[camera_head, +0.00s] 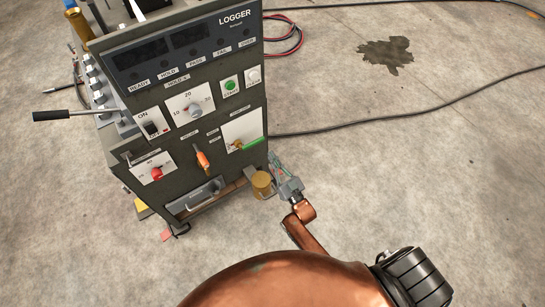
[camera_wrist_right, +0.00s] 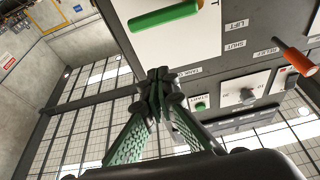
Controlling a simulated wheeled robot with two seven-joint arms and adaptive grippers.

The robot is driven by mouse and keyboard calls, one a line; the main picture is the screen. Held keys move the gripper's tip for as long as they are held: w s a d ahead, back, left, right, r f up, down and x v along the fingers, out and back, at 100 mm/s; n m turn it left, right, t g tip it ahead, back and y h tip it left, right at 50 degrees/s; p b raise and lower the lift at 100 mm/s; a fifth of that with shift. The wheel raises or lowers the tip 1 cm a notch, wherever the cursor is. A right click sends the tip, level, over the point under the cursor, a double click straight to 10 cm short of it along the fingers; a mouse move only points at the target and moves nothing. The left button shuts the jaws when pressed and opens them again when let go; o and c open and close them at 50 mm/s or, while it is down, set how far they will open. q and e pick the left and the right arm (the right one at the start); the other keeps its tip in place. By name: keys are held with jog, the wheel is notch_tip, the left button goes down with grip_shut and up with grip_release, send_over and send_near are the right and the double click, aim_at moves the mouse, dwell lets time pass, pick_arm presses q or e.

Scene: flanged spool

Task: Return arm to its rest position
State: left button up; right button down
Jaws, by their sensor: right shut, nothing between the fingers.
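My right arm (camera_head: 308,232) reaches up from the bottom of the head view. Its right gripper (camera_head: 274,168) is beside the lower right corner of the LOGGER cabinet (camera_head: 180,120). In the wrist view the two green fingers of the right gripper (camera_wrist_right: 158,78) meet at their tips, shut and empty. The cabinet's front panel is in front of the tips there; I cannot tell the exact gap. A brass cylinder (camera_head: 262,184) is just left of the gripper in the head view; the gripper does not hold it. My left gripper is not in view.
The cabinet front carries an orange handle (camera_head: 202,160), a red knob (camera_head: 156,172), a dial (camera_head: 195,110) and a green bar (camera_head: 252,144). A black-handled lever (camera_head: 52,115) sticks out left. Cables (camera_head: 400,118) cross the floor behind. Right of the cabinet is open concrete floor (camera_head: 430,190).

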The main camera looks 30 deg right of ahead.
jog(key=shift+s, duration=0.25)
jog(key=shift+f, duration=0.1)
